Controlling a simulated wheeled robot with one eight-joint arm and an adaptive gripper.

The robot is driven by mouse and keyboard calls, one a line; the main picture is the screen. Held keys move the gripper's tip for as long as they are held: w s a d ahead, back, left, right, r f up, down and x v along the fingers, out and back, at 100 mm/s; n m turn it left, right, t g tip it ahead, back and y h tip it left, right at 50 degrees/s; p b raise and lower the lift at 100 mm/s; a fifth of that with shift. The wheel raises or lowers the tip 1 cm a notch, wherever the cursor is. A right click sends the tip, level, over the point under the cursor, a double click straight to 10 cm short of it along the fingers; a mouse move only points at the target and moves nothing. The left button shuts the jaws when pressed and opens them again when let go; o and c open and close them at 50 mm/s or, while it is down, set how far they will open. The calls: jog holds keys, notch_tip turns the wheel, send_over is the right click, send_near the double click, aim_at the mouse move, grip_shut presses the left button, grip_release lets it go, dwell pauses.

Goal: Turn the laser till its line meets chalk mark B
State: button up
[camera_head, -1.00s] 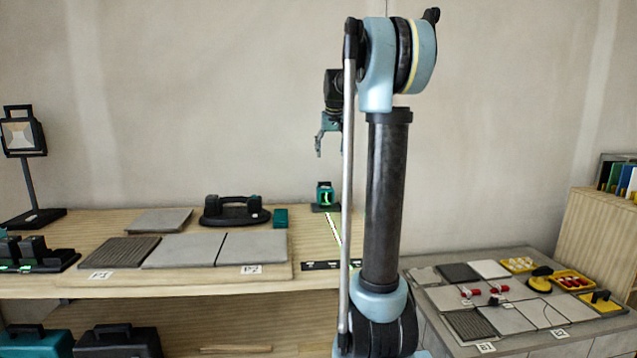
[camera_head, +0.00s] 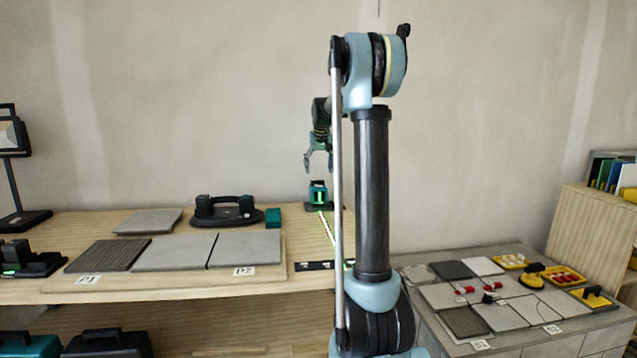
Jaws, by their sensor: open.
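The laser (camera_head: 318,194) is a small teal and black box with a lit green front, standing on the wooden bench near the wall. Its bright green line (camera_head: 327,230) runs forward over the bench, slanting right, to a dark strip (camera_head: 314,265) with small white marks at the front edge. The letters on the marks are too small to read, so I cannot tell which is chalk mark B. My gripper (camera_head: 318,168) is open and empty, pointing down just above the laser, with a small gap seeming to remain. My arm hides the bench right of the line.
Left on the bench are grey tiles (camera_head: 173,252), a suction lifter (camera_head: 228,211), a small teal block (camera_head: 273,217) and a work lamp (camera_head: 14,160). A lower table at right holds tiles (camera_head: 505,317) and yellow trays (camera_head: 566,277). The wall behind is bare.

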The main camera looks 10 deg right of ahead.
aim_at(318, 181)
jog(key=x, duration=0.6)
jog(key=shift+w+f, duration=0.2)
jog(key=shift+f, duration=0.15)
jog(key=c, duration=1.1)
